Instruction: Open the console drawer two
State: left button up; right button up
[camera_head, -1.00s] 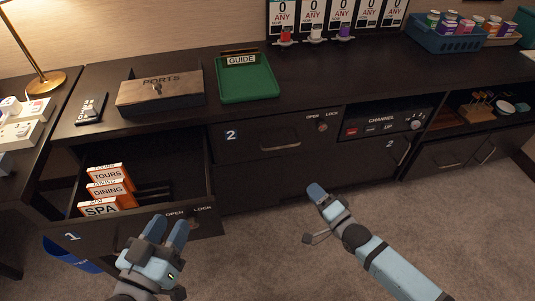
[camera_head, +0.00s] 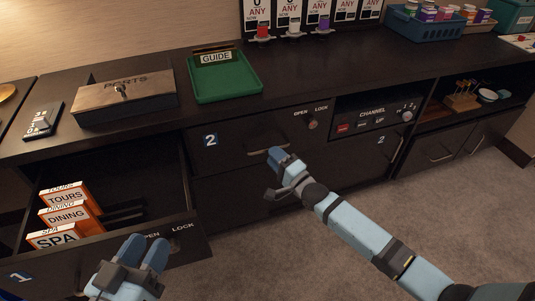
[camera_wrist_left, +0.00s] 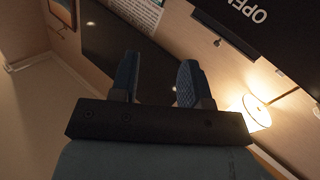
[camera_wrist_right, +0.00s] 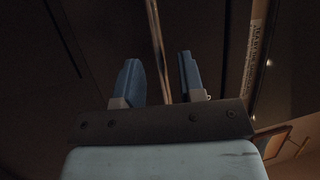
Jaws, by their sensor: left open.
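A knob (camera_head: 312,123) under OPEN and LOCK lettering sits on the drawer's right side. My left gripper (camera_head: 145,252) is open and empty in front of open drawer one (camera_head: 190,242); it also shows in the left wrist view (camera_wrist_left: 158,80).
Drawer one stands out at the left with orange TOURS, DINING and SPA cards (camera_head: 65,215) inside. A green tray (camera_head: 225,85) and a PORTS box (camera_head: 125,97) stand on top. The channel panel (camera_head: 372,118) is to the right. The carpet (camera_head: 440,215) in front is clear.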

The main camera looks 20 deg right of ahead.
jog(key=shift+b+x, duration=0.4)
jog(key=shift+x, duration=1.35)
pick_arm(q)
jog(key=shift+f+g, duration=0.3)
jog(key=shift+f, duration=0.55)
pick_arm(e)
grip_shut()
